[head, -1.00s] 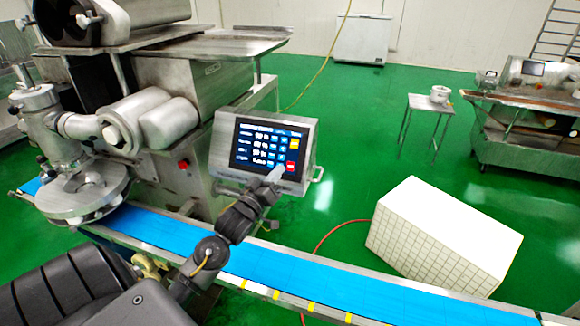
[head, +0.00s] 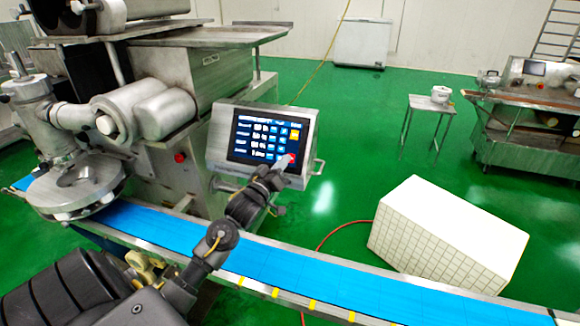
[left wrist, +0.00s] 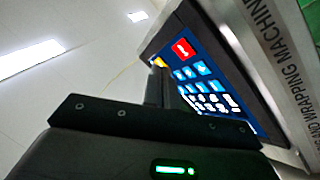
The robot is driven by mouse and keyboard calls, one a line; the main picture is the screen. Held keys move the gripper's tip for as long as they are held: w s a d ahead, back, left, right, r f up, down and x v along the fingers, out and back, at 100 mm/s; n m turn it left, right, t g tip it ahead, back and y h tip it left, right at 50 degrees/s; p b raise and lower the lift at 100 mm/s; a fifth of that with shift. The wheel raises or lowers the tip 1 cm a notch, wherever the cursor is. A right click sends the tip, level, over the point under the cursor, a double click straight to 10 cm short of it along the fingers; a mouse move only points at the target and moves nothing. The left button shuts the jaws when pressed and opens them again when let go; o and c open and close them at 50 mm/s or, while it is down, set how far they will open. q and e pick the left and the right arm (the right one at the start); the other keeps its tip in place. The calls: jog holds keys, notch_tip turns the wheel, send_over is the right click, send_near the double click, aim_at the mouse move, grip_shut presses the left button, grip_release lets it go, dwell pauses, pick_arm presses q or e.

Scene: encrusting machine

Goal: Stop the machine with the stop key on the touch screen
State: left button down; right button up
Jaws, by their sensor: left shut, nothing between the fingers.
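The touch screen (head: 255,137) is a dark blue panel in a grey metal housing on the machine. It shows white text, blue keys, a yellow-orange key (head: 294,134) and a red key (head: 292,157) at its lower right. My left gripper (head: 283,163) is shut and empty, its fingertips at the red key and partly covering it. I cannot tell whether they touch the glass. In the left wrist view, the red key (left wrist: 183,48) shows whole with a white mark, beyond the dark fingers (left wrist: 160,85). My right gripper is not in view.
A blue conveyor belt (head: 270,258) runs below the screen and under my left arm. A red knob (head: 180,157) is on the machine body left of the screen. A white tiled block (head: 447,235) stands at the right.

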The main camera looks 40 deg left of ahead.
pick_arm(q)
jog(key=shift+w+a+f+b, duration=0.15)
jog(key=shift+w+f, duration=0.1)
jog(key=shift+w, duration=0.2)
jog(key=shift+w+a+f+b, duration=0.15)
jog(key=shift+w+f, duration=0.1)
jog(key=shift+w, duration=0.2)
dwell(1.5)
jog(key=shift+w+a+f, duration=0.1)
jog(key=shift+w+f, duration=0.05)
jog(key=shift+w, duration=0.2)
jog(key=shift+w+f, duration=0.2)
dwell(0.6)
jog(key=shift+r, duration=0.1)
jog(key=shift+s+r+p, duration=0.2)
jog(key=shift+s+p, duration=0.05)
jog(key=shift+p, duration=0.15)
jog(key=shift+s+r, duration=0.1)
jog(key=shift+s, duration=0.2)
jog(key=shift+p, duration=0.35)
